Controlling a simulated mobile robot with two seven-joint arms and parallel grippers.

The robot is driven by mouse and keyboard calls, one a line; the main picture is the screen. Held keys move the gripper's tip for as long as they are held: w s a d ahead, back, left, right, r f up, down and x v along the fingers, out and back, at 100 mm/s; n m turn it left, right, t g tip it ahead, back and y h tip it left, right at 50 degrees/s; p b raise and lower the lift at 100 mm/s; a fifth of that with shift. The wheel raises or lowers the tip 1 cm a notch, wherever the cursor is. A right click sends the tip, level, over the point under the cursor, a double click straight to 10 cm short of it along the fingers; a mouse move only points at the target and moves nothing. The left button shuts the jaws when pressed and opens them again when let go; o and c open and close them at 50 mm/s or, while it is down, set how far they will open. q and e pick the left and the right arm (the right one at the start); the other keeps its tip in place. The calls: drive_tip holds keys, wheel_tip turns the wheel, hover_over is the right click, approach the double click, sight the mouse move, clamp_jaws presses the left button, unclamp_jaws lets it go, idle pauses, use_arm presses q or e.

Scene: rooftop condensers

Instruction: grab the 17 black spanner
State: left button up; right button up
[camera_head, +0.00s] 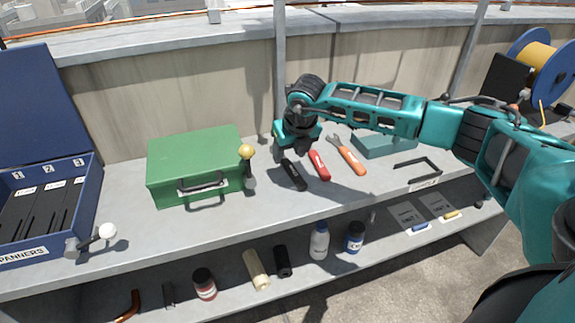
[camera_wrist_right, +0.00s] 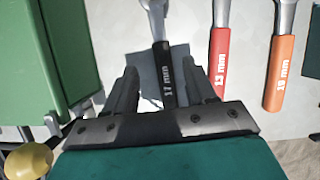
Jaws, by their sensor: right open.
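The black spanner (camera_head: 293,174) lies on the grey bench, to the right of the green case. In the right wrist view its black handle (camera_wrist_right: 165,75) reads "17 mm" and runs between the two fingers. My right gripper (camera_head: 297,150) is above the spanner, pointing down. In the wrist view the right gripper (camera_wrist_right: 165,90) is open, with one finger on each side of the handle. I cannot tell whether the fingers touch it. A red 13 mm spanner (camera_head: 319,165) and an orange spanner (camera_head: 351,160) lie to its right. My left gripper is not in view.
The green case (camera_head: 195,160) stands close on the left, with a yellow-knobbed lever (camera_head: 247,153) at its corner. A blue spanner box (camera_head: 88,205) is at far left. A teal box (camera_head: 385,143) sits behind right. Bottles stand on the lower shelf (camera_head: 225,295).

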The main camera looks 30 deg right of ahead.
sight(288, 164)
drive_tip(key=shift+x, duration=1.9)
drive_tip(key=shift+s+d+f, duration=0.1)
drive_tip(key=shift+s+f, duration=0.05)
drive_tip(key=shift+s, duration=0.05)
clamp_jaws()
